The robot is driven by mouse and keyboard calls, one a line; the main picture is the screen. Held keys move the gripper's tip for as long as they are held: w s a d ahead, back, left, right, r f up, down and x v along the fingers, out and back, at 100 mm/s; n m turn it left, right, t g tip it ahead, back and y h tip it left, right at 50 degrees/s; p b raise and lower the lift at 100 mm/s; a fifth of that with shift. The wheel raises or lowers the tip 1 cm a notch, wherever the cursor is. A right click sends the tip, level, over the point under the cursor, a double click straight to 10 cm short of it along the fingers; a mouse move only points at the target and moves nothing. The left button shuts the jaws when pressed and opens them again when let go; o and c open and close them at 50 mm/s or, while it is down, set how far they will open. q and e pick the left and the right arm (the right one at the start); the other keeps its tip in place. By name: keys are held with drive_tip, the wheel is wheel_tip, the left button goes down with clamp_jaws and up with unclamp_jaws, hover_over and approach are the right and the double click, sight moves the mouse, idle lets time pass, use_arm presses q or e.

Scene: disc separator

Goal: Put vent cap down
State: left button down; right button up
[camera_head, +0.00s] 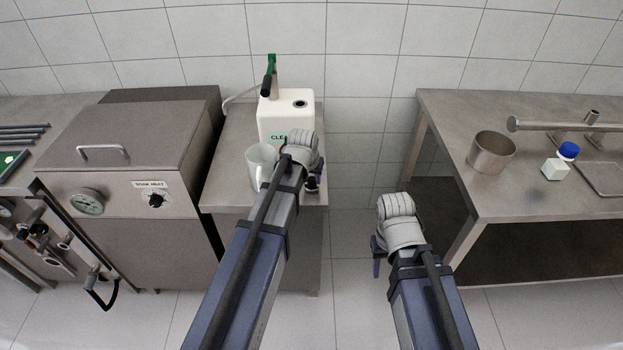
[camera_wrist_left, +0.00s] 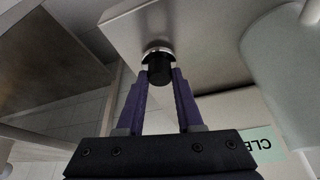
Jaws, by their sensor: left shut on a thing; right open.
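The vent cap, a small black piece with a shiny metal rim (camera_wrist_left: 158,68), is between the fingertips of my left gripper (camera_wrist_left: 160,80) in the left wrist view. The gripper is shut on it. In the head view my left gripper (camera_head: 313,180) is over the front right corner of the middle steel table (camera_head: 232,185), mostly hidden behind my own wrist. I cannot tell whether the cap touches the tabletop. My right gripper (camera_head: 377,258) is open, low over the floor gap between the tables, and largely hidden by its wrist.
A white canister (camera_head: 287,112) with a green-and-black pump and a clear jug (camera_head: 260,163) stand close to my left gripper. A steel oven box (camera_head: 130,150) is to the left. The right table holds a steel pot (camera_head: 491,152) and a blue-capped white bottle (camera_head: 556,168).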

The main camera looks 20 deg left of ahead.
use_arm(q)
drive_tip(key=c, duration=0.6)
unclamp_jaws()
drive_tip(key=shift+f, duration=0.1)
drive_tip(key=shift+o, duration=0.2)
drive_tip(key=p+v, duration=1.2)
drive_tip(key=s+d+m+g, duration=0.2)
drive_tip(key=s+d, duration=0.4)
drive_tip(key=s, duration=0.3)
drive_tip(key=s+d+f+m+g+y, duration=0.1)
drive_tip(key=s+d+m+g, duration=0.1)
drive_tip(key=s+d, duration=0.5)
drive_tip(key=s+g, duration=0.1)
drive_tip(key=s, duration=0.2)
drive_tip(key=shift+d+b, duration=0.25)
drive_tip(key=shift+b, duration=0.05)
drive_tip(key=shift+f, duration=0.1)
